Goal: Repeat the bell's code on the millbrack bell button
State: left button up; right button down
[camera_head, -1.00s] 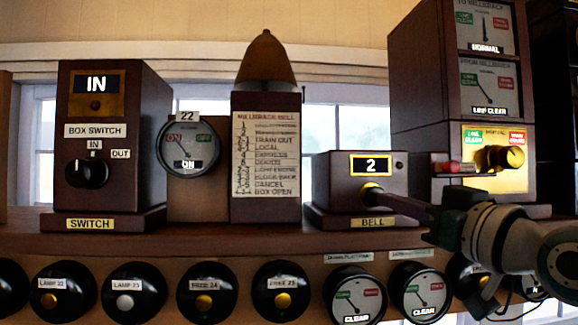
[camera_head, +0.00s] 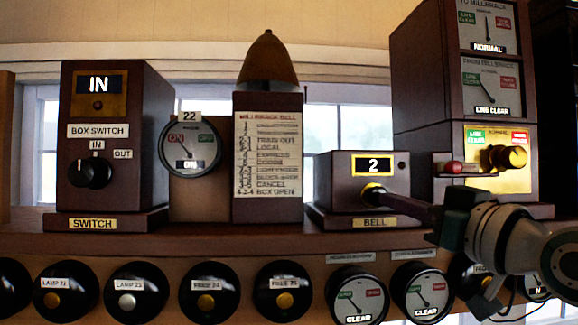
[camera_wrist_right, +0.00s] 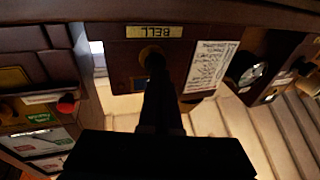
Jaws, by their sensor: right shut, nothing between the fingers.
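The bell box (camera_head: 335,181) is a dark wooden box on the shelf with a "BELL" plate (camera_head: 375,223) below and a display (camera_head: 372,165) reading "2". Its brass button (camera_head: 371,191) is on the front face, partly hidden by my right gripper (camera_head: 384,197). The right gripper is shut and empty, its tips at the button; I cannot tell whether they press it. In the right wrist view the dark gripper (camera_wrist_right: 155,75) reaches to the button on the upside-down bell box (camera_wrist_right: 200,55). The Millbrack bell code card (camera_head: 266,155) stands left, under a brass bell (camera_head: 268,60). My left gripper is not in view.
The box switch (camera_head: 110,150) reads "IN" at the left. A round dial (camera_head: 188,146) reads "ON". Right of the bell box stands a tall instrument case (camera_head: 420,90) with a red knob (camera_head: 453,167) and brass knob (camera_head: 508,157). Lamp and free plungers (camera_head: 208,290) line the front below.

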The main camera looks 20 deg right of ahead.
jog(key=shift+w, duration=0.15)
dwell(1.2)
dwell(1.2)
